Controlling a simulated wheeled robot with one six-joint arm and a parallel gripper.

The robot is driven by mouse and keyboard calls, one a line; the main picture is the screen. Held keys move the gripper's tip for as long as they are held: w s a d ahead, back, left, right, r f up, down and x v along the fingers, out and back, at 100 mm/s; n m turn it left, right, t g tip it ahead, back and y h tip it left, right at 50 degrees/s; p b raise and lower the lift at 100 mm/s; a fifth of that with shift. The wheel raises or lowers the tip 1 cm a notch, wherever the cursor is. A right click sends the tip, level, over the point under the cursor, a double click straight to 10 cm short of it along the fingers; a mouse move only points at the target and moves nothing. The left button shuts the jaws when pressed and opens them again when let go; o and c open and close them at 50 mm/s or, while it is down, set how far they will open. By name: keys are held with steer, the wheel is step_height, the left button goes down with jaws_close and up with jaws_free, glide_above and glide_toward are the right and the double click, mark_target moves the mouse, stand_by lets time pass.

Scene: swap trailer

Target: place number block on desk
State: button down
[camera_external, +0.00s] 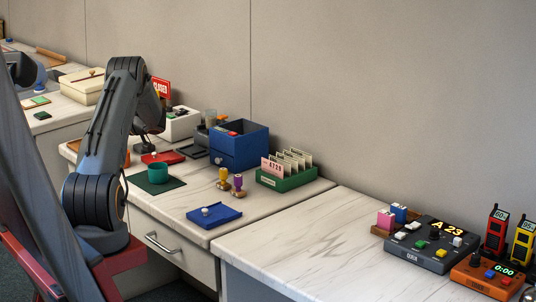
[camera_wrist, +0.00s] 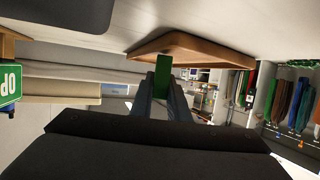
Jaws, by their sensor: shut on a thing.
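My gripper (camera_wrist: 164,88) is shut on a narrow green block (camera_wrist: 163,72) in the wrist view. I cannot make out a number on its visible face. In the external view my gripper (camera_external: 146,147) is low over the left part of the middle desk (camera_external: 190,205), partly hidden by my arm. The block cannot be made out there, and I cannot tell whether it touches the desk. A brown wooden tray or board (camera_wrist: 190,45) shows just past my fingertips in the wrist view.
Two stampers, a blue tray (camera_external: 214,217) and a green card holder (camera_external: 283,181) stand farther right. The right desk's front left is clear.

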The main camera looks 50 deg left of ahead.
steer(key=shift+f, duration=0.3)
steer(key=c, duration=1.6)
jaws_free()
step_height(320, 180, up, 10)
steer(key=shift+b, duration=0.3)
